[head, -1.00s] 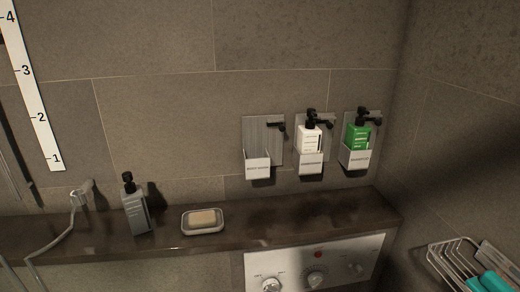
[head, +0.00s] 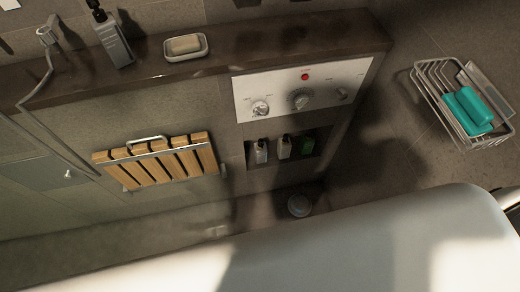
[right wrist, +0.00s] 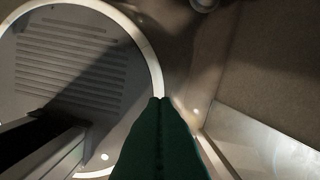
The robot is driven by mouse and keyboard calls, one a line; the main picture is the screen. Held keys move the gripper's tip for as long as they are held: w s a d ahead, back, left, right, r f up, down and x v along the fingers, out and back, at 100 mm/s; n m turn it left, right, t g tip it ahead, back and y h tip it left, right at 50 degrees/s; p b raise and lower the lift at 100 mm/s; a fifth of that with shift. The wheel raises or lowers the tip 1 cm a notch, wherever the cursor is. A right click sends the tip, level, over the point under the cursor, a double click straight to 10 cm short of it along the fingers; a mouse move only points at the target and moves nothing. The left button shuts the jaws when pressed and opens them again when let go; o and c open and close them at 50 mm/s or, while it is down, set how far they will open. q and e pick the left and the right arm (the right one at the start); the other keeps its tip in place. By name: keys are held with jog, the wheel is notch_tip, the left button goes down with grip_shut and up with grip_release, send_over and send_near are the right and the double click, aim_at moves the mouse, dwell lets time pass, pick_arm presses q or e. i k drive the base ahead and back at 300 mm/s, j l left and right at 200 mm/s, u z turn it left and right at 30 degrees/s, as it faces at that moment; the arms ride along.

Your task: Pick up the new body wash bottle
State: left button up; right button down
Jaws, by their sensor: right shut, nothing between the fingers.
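Another grey bottle with a black pump (head: 113,42) stands on the ledge at upper left. I cannot tell from the frames which is the new body wash. My right gripper (right wrist: 160,99) shows in the right wrist view, its dark green fingers shut and empty, with no bottle near them. My left gripper is not in view.
The dark ledge (head: 230,52) carries a soap dish (head: 186,55). The control panel (head: 345,78) is below it. A slatted wooden seat (head: 155,162) is folded against the wall. A wire basket (head: 495,138) with teal items is at right. A small round object (head: 299,206) is low on the floor.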

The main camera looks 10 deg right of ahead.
aim_at(261, 151)
jog(key=i+j+z, duration=0.3)
jog(key=j+z, duration=0.45)
jog(key=j, duration=0.4)
